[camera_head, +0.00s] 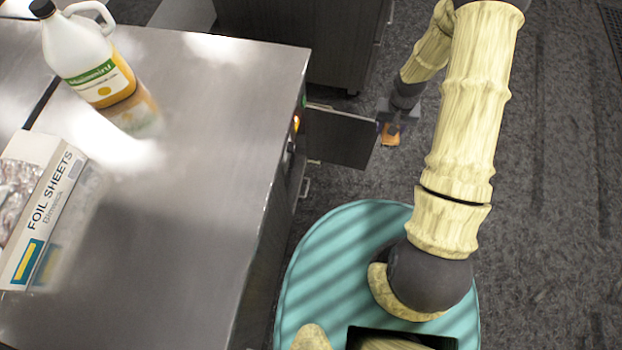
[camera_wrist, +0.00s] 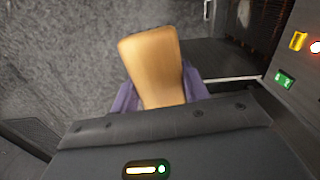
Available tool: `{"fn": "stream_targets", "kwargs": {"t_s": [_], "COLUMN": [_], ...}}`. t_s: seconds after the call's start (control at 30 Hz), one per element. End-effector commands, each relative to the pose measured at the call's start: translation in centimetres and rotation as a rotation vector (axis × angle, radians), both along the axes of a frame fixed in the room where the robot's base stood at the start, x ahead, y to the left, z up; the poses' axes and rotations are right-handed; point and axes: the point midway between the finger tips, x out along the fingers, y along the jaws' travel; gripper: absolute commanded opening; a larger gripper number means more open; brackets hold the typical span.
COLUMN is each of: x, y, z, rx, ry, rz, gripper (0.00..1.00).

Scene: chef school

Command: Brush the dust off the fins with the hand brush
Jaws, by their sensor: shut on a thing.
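The hand brush (camera_wrist: 153,62) shows in the wrist view as a tan wooden block. My gripper (camera_wrist: 158,100) is shut on it, with a purple finger on each side. Its bristles are not seen. In the head view the brush (camera_head: 390,136) is a small orange-brown piece below my gripper (camera_head: 392,121), over the floor and right of an open dark panel. In the wrist view a dark recess with faint brownish lines (camera_wrist: 268,20) lies at the upper right, apart from the brush. These may be the fins. Dust cannot be made out.
The open panel (camera_head: 341,136) juts from the steel counter (camera_head: 180,220) toward my gripper. A jug (camera_head: 90,55) and a foil sheets box (camera_head: 45,215) stand on the counter. Small lit controls (camera_wrist: 285,78) show at the right of the wrist view. The floor (camera_head: 560,200) at right is clear.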

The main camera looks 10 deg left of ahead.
Motion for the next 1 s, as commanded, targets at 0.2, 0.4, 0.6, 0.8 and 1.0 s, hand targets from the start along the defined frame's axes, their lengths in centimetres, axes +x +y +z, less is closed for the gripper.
{"fn": "stream_targets", "kwargs": {"t_s": [0.2,0.4,0.6,0.8,1.0], "x": [0.0,-0.8,-2.6,-4.6,-6.5], "y": [0.4,0.9,2.4,4.5,7.0], "z": [-0.1,-2.9,-9.2,-15.3,-20.8], "rx": [0.0,-0.017,-0.064,-0.115,-0.154], "ry": [0.001,0.021,0.081,0.173,0.291], "rz": [0.007,-0.042,-0.19,-0.377,-0.577], "gripper": [0.27,0.27,0.27,0.27,0.27]}}
